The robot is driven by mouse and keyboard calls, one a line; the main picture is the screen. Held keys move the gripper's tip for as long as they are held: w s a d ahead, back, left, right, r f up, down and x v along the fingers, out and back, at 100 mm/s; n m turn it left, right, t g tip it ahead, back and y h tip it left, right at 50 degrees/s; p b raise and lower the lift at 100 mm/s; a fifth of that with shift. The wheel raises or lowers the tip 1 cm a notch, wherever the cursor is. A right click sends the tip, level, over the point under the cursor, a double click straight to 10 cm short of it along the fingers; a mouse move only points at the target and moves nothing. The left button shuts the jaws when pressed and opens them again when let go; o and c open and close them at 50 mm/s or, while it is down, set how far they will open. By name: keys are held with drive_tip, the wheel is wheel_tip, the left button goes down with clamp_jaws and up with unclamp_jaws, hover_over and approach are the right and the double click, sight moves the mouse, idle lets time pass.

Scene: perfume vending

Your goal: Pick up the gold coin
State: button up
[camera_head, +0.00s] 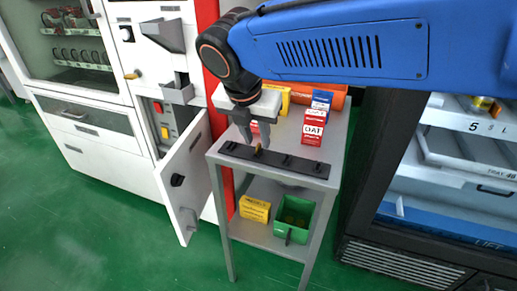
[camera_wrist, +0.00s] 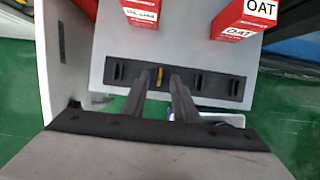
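The gold coin (camera_head: 258,150) stands on edge in a slot of a black holder strip (camera_head: 305,165) on the top of a grey stand. In the wrist view the coin (camera_wrist: 159,77) shows as a thin yellow upright shape in the strip (camera_wrist: 215,86). My gripper (camera_head: 256,143) is open and points down at the strip. In the wrist view its two fingers (camera_wrist: 160,80) appear on either side of the coin, with gaps between. I cannot tell whether the tips are level with the coin or still above it.
A yellow box (camera_head: 254,208) and a green bin (camera_head: 293,218) are on the lower shelf. A vending machine with an open door (camera_head: 187,180) is left; a dark-framed fridge (camera_head: 440,210) is right.

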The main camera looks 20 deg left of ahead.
drive_tip(key=shift+x, duration=0.85)
clamp_jaws()
drive_tip(key=shift+r, duration=0.15)
